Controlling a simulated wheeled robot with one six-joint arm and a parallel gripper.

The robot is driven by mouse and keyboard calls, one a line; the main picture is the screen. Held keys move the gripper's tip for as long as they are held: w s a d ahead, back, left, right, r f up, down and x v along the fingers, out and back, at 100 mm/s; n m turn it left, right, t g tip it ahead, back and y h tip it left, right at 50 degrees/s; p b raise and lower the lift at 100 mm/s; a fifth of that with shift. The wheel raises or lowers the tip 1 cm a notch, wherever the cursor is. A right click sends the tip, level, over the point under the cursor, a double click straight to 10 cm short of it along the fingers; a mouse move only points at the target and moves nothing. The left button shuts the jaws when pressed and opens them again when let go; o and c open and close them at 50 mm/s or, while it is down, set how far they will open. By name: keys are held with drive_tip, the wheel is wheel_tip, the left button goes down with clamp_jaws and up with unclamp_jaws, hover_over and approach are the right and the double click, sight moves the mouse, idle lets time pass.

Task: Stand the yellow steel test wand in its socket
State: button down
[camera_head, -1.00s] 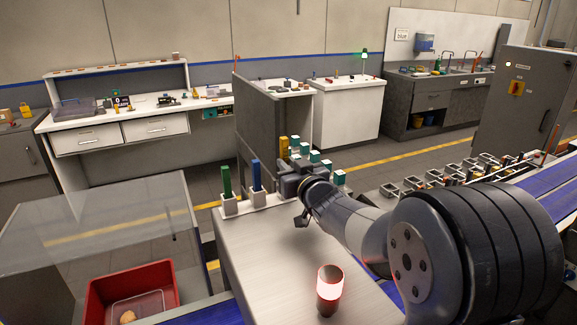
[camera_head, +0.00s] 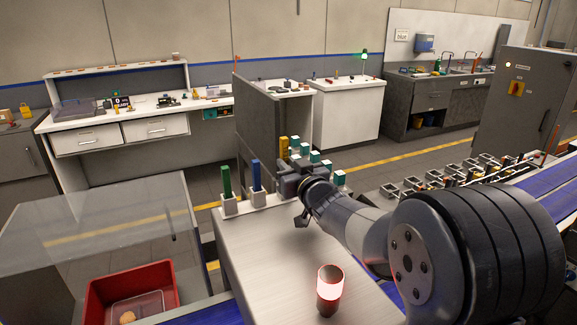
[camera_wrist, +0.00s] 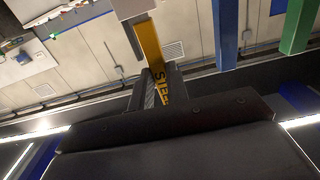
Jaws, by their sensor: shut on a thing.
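The yellow steel wand (camera_head: 283,149) stands upright at the far end of the pale bench. My gripper (camera_head: 286,172) is shut on it, and its top shows above my jaws. In the wrist view, which is upside down, the yellow wand (camera_wrist: 149,42) with dark lettering runs between my fingers (camera_wrist: 160,88). Its lower end meets a white block (camera_wrist: 133,8), which looks like its socket. I cannot tell whether the end is inside or just in front of it. In the head view my gripper hides this part.
A green wand (camera_head: 227,181) and a blue wand (camera_head: 256,175) stand in white sockets to the left. Several teal-topped pieces (camera_head: 315,157) stand close behind and right. A red crate (camera_head: 97,300) is lower left.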

drive_tip(key=shift+f+b, duration=0.65)
drive_tip(key=shift+f, duration=0.1)
drive_tip(key=c, duration=1.3)
unclamp_jaws()
drive_tip(key=shift+r, duration=0.1)
drive_tip(key=b+v, duration=0.1)
drive_tip(key=v, duration=0.9)
drive_tip(key=shift+s+d+b, duration=0.1)
drive_tip(key=shift+s+b, duration=0.25)
drive_tip(key=shift+s, duration=0.05)
drive_tip(key=shift+w, duration=0.1)
drive_tip(key=p+x, duration=0.2)
drive_tip(key=x, duration=0.9)
drive_tip(key=shift+s+d+r, duration=0.1)
drive_tip(key=shift+s+r, duration=0.1)
drive_tip(key=shift+r, duration=0.2)
